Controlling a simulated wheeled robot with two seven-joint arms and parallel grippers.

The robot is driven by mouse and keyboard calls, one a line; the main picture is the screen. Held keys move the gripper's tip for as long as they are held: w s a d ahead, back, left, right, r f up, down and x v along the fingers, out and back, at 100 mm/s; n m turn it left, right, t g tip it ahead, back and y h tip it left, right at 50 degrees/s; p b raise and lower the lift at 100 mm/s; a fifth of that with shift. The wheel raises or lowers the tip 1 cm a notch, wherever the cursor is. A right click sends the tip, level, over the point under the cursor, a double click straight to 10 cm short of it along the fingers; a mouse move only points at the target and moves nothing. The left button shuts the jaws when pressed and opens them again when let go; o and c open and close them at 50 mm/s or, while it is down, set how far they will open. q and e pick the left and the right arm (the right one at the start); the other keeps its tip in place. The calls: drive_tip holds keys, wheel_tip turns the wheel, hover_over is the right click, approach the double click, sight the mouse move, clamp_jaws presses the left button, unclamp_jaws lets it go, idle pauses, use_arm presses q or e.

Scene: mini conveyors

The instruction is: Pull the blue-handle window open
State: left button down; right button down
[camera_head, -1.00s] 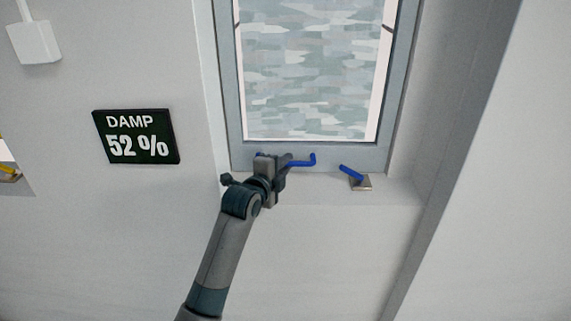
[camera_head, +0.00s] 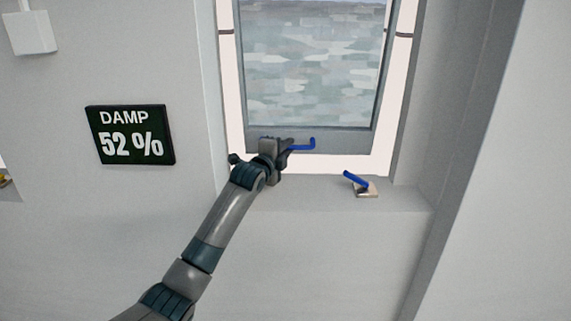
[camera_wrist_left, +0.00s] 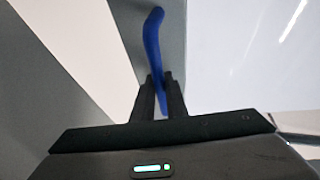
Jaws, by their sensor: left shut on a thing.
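The window (camera_head: 345,143) has a grey sash around a mottled pane. Its lower edge stands clear of the surround, with pale gaps along the bottom and both sides. The blue handle (camera_head: 309,144) sits on its bottom rail. My left gripper (camera_head: 284,149) is shut on this handle, whose bent end sticks out to the right. In the left wrist view the handle (camera_wrist_left: 152,40) runs down between the two dark fingers (camera_wrist_left: 160,95) of this gripper. My right gripper is not in view.
A blue lever on a small pale plate (camera_head: 366,192) lies on the sill (camera_head: 310,195) right of my arm. A black "DAMP 52 %" sign (camera_head: 130,134) hangs on the left wall. A white box (camera_head: 31,34) is at upper left. The recess wall bounds the right side.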

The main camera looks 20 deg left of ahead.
use_arm(q)
drive_tip(key=w, duration=0.3)
drive_tip(key=shift+a+r+b, duration=0.15)
drive_tip(key=shift+a+b, duration=0.15)
drive_tip(key=shift+b, duration=0.1)
drive_tip(key=c, duration=1.8)
unclamp_jaws()
drive_tip(key=shift+o, duration=0.2)
drive_tip(key=shift+a+r, duration=0.1)
drive_tip(key=shift+r, duration=0.05)
